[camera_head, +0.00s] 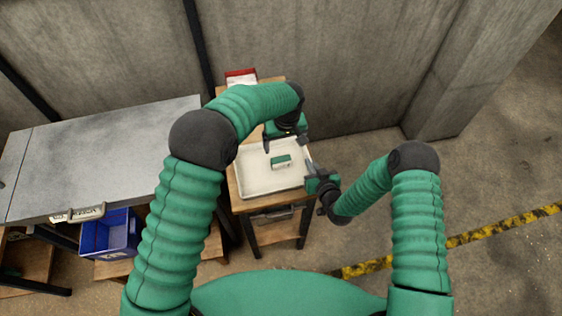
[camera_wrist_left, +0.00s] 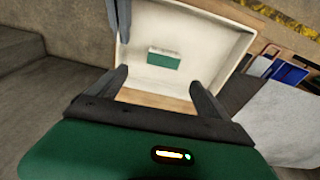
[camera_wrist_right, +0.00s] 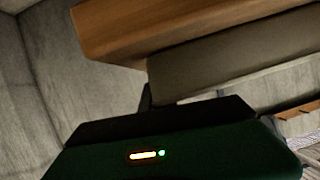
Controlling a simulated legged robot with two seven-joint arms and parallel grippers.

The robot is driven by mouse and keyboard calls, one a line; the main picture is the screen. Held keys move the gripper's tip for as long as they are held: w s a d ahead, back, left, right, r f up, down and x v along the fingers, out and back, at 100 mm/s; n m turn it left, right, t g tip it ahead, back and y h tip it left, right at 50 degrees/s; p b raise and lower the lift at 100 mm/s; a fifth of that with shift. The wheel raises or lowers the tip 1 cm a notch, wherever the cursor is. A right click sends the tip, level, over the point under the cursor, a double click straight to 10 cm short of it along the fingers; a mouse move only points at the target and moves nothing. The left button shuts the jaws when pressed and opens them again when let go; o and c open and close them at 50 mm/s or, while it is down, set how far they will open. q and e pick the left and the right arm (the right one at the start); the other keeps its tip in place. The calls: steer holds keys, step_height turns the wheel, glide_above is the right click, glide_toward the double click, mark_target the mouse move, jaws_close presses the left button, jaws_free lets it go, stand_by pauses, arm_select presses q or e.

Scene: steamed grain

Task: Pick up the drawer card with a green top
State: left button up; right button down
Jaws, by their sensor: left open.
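The drawer card with a green top (camera_head: 281,161) is a small white block with a green upper part. It lies in a white tray (camera_head: 256,187) on a small wooden table, and also shows in the left wrist view (camera_wrist_left: 164,59). My left gripper (camera_head: 285,142) is open and empty over the back part of the tray; in the left wrist view the card appears ahead, between and beyond the fingers (camera_wrist_left: 162,92). My right gripper (camera_head: 309,176) is by the tray's right edge, apart from the card; its finger opening is not clear.
A grey-topped table (camera_head: 100,150) stands to the left, with a blue bin (camera_head: 108,235) below its front edge. A red and white item (camera_head: 240,77) is behind the tray. Concrete walls close off the back; floor is clear at right.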

mark_target(281, 159)
arm_select(q)
steer(key=f, duration=0.6)
steer(key=shift+w+a+f, duration=0.1)
steer(key=shift+w+a, duration=0.2)
steer(key=shift+w, duration=0.1)
arm_select(e)
steer(key=shift+a, duration=0.1)
arm_select(q)
steer(key=f, duration=0.4)
steer(key=shift+a+f, duration=0.1)
steer(key=shift+a, duration=0.15)
steer(key=shift+w+f, duration=0.1)
steer(key=shift+f, duration=0.4)
steer(key=shift+c, duration=0.4)
steer(key=c, duration=1.4)
step_height(281, 159, up, 10)
steer(key=shift+r, duration=0.1)
